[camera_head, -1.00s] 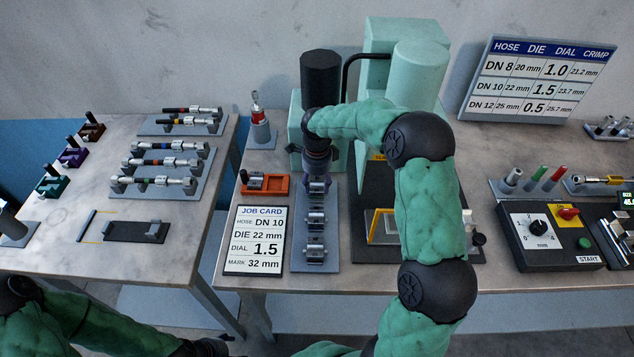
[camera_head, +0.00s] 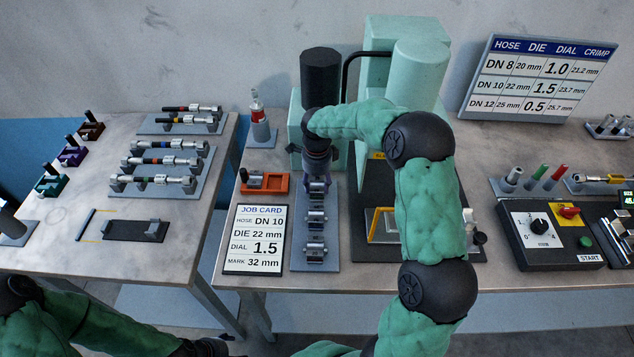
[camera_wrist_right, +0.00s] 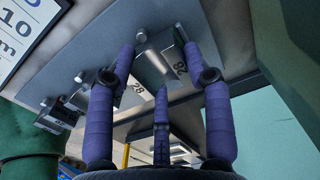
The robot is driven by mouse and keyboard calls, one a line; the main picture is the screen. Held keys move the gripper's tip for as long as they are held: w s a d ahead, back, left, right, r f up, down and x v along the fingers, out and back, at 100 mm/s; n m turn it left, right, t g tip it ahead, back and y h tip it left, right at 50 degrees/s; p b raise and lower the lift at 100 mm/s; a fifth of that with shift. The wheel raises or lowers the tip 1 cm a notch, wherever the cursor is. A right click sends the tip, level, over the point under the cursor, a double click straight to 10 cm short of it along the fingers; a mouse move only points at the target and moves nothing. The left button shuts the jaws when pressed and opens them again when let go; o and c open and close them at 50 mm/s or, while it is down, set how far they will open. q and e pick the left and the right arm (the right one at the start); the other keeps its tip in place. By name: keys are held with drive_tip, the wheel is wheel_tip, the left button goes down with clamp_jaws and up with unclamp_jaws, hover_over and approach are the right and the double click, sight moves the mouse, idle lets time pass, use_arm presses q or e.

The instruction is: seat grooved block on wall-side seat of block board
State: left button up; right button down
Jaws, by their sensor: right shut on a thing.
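The block board (camera_head: 330,262) is a grey plate in the middle of the bench, running from the wall side toward the front. Metal grooved blocks stand in a row on it, such as the middle one (camera_head: 316,217) and the front one (camera_head: 315,252). My right gripper (camera_head: 318,172) is over the board's wall-side part, pointing down. In the right wrist view its purple fingers (camera_wrist_right: 160,52) are shut on a grooved metal block (camera_wrist_right: 152,70); a 28 mark shows there. The gripper hides the wall-side seat in the head view.
A dark press base (camera_head: 372,250) is close on the right. A control box (camera_head: 545,240) stands farther right.

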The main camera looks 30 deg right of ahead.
drive_tip(key=shift+f, duration=0.2)
drive_tip(key=shift+c, duration=2.1)
unclamp_jaws()
drive_tip(key=shift+f, duration=0.1)
wheel_tip(320, 180, up, 12)
